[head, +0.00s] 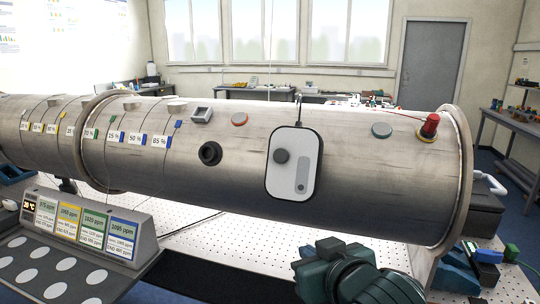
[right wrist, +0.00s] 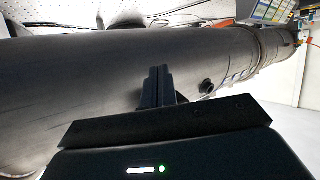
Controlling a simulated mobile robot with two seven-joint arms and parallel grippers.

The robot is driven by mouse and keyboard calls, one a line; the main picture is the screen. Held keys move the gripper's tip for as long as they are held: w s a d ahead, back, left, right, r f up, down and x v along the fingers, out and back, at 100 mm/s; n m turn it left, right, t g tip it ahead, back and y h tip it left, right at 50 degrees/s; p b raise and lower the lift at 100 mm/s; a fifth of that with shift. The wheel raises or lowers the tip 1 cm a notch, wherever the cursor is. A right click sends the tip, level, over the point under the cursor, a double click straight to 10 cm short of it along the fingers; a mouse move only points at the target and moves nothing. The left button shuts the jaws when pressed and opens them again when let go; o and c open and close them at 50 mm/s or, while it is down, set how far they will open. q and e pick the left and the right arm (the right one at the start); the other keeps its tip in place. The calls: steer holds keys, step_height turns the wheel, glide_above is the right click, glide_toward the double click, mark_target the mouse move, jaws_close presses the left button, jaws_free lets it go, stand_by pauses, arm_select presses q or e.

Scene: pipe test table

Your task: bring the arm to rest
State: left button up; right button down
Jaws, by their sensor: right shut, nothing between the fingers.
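My right arm (head: 360,280) comes in at the bottom of the head view, low and in front of the large grey pipe (head: 225,170). In the right wrist view my right gripper (right wrist: 160,72) has its two dark fingers together, with nothing between them. The pipe (right wrist: 80,85) lies behind the fingers in that view, and I cannot tell the exact gap. My left gripper is in neither view.
The pipe carries a white device (head: 308,165), a black port (head: 210,154) and a red-topped fitting (head: 429,126). A display panel (head: 90,228) stands at lower left. Blue and green blocks (head: 487,256) lie at lower right. White perforated tabletop (head: 250,240) shows below the pipe.

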steer(key=s+d+f+m+g+h, duration=0.15)
steer(key=s+d+f+g, duration=0.45)
steer(key=s+f, duration=0.65)
steer(key=s+d+f+m+g+h, duration=0.1)
steer(key=s+d+f+g+h, duration=0.2)
steer(key=s+d+f, duration=0.75)
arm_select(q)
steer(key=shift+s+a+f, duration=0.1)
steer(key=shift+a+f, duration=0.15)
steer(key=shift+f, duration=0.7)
arm_select(e)
steer(key=w+a+f+t+y, duration=0.1)
steer(key=a+f+t, duration=0.1)
steer(key=f, duration=0.2)
steer(key=w+a+f+t+y, duration=0.1)
steer(key=w+a+f+t, duration=0.1)
steer(key=a+f, duration=0.1)
steer(key=w+a+f+n+t+y, duration=0.1)
steer(key=w+a+f, duration=0.1)
steer(key=f, duration=0.4)
steer(key=shift+a+t, duration=0.4)
steer(key=shift+a, duration=0.1)
